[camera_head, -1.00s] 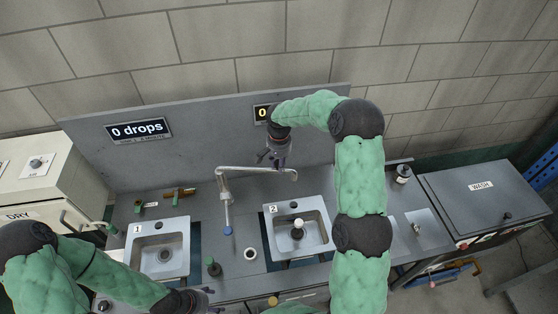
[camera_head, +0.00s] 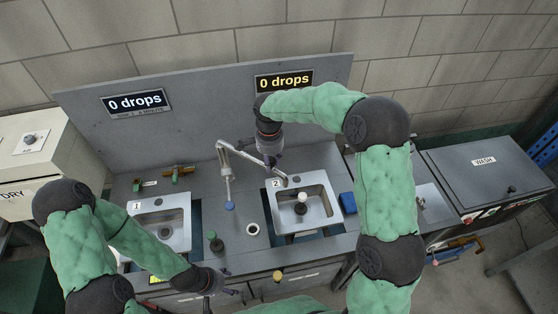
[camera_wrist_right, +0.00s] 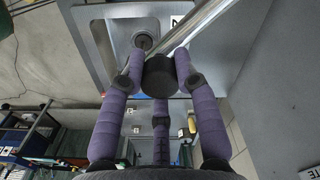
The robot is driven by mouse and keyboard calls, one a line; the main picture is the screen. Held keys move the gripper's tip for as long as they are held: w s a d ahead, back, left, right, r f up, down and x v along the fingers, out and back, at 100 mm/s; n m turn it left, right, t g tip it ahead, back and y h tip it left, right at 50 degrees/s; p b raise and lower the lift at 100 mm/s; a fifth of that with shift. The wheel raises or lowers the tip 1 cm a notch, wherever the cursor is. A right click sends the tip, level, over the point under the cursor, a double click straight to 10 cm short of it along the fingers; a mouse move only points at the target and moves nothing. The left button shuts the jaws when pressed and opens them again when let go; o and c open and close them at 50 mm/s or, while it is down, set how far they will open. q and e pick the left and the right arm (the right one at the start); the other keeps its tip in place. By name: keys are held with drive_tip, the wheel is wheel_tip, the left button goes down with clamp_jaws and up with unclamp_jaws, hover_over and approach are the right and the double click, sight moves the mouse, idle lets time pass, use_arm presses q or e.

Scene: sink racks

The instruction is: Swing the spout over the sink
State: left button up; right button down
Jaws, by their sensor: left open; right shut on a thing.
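The metal spout (camera_head: 250,159) runs from its post on the left down to the right, its end near the upper left rim of sink 2 (camera_head: 330,190). It also shows in the right wrist view (camera_wrist_right: 205,25) as a diagonal pipe. My right gripper (camera_head: 269,157) is at the outer part of the spout. In the wrist view its fingers (camera_wrist_right: 158,75) are closed around a dark cylindrical piece beside the pipe, seemingly on the spout. Its exact contact is partly hidden. My left gripper (camera_head: 230,291) is open and empty at the counter's front edge.
Sink 1 (camera_head: 163,222) is at the left. A green-and-black bottle (camera_head: 215,241) and a round cup (camera_head: 253,229) stand between the sinks. A blue block (camera_head: 348,203) is right of sink 2. The back panel reads 0 drops twice.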

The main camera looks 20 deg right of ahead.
idle(0.3)
drive_tip(key=c, duration=0.9)
unclamp_jaws()
wheel_tip(320, 180, up, 12)
drive_tip(key=shift+f, duration=0.1)
